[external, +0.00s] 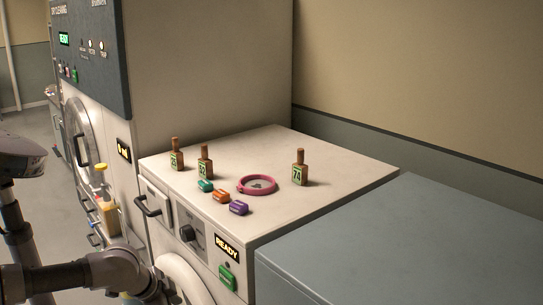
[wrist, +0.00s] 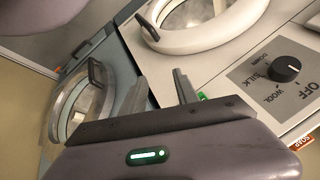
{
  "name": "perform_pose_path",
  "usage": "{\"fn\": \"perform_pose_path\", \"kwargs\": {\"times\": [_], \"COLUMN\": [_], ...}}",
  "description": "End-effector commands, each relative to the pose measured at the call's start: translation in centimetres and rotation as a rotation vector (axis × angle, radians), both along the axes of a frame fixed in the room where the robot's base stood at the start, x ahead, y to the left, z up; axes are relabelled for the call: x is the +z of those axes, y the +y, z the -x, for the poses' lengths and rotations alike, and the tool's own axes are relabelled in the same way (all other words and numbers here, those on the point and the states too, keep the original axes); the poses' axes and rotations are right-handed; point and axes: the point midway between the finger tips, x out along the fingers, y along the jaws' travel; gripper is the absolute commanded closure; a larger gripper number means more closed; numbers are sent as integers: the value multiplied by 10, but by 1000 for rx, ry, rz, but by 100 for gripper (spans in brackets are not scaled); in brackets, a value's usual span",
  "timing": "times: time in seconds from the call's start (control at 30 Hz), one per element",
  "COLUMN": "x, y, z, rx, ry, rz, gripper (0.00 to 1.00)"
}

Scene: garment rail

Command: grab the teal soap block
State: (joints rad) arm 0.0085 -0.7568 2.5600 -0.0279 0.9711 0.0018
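The teal soap block (external: 206,185) lies on the white top of the low washing machine (external: 330,170), near its front edge. It is at the left end of a short row, beside an orange block (external: 221,196) and a purple block (external: 239,208). The teal block does not show in the wrist view. My gripper (wrist: 160,92) has its two fingers apart with nothing between them, in front of the machine fronts. In the external view my arm is at the bottom left, below the machine top, and its fingers cannot be made out.
A pink ring-shaped dish (external: 257,185) lies right of the blocks. A tall machine (external: 215,70) rises behind. A knob (wrist: 287,69) and round door (wrist: 190,20) show in the wrist view.

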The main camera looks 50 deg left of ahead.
Motion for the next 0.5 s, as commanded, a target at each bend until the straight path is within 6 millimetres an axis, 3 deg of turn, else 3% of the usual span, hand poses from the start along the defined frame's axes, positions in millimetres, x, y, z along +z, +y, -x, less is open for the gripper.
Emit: {"fn": "perform_pose_path", "kwargs": {"times": [0.07,0.17,0.43,0.5], "x": [0,0,1,20], "y": [0,0,0,2], "z": [0,0,0,-6], "rx": [0,0,2,36], "ry": [0,0,1,7], "rz": [0,0,1,15], "gripper": [62,44,44,44]}}
